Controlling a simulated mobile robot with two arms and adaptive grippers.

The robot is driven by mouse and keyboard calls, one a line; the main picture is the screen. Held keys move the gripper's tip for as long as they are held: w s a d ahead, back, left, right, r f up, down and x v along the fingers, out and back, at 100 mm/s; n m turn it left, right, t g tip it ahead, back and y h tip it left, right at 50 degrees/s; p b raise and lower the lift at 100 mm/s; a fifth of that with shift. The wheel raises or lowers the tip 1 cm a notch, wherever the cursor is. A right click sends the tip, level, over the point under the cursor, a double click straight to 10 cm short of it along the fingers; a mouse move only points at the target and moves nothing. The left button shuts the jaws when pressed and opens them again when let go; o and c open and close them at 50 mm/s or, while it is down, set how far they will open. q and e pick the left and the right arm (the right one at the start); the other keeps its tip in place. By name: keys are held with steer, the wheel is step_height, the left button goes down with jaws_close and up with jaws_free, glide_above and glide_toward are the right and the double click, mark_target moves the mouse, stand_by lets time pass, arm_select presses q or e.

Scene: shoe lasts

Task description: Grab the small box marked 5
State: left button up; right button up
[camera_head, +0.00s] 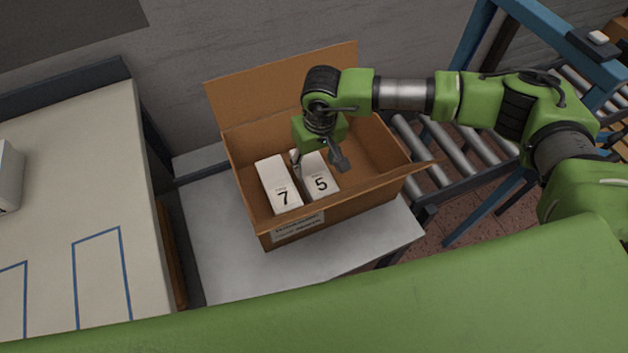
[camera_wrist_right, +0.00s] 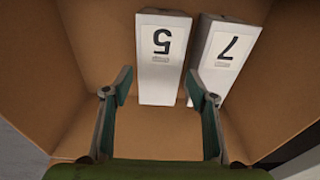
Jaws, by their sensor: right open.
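The small white box marked 5 (camera_head: 319,182) stands in the open cardboard box (camera_head: 383,193), just right of the white box marked 7 (camera_head: 279,188). My right gripper (camera_head: 318,162) is over the box marked 5 and partly hides its far end in the head view. In the right wrist view the box marked 5 (camera_wrist_right: 163,60) lies ahead, between the lines of the open fingers (camera_wrist_right: 160,90). One fingertip is close to the gap beside the box marked 7 (camera_wrist_right: 222,58); I cannot tell if it touches. My left gripper is not in view.
The cardboard box has raised flaps and walls around the gripper; its right part is empty. It stands on a pale table (camera_head: 215,258). A roller conveyor (camera_head: 455,150) is to the right, and a worktable with blue outlines (camera_head: 75,190) is to the left.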

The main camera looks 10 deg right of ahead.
mark_target(314, 170)
steer(key=shift+w+a+f+b, duration=0.15)
steer(key=shift+f+b, duration=0.25)
steer(key=shift+f, duration=0.95)
steer(key=f+b, duration=0.1)
steer(key=f, duration=0.1)
steer(key=w+f+b, duration=0.1)
steer(key=f, duration=0.1)
steer(key=shift+f, duration=0.1)
steer(key=c, duration=0.9)
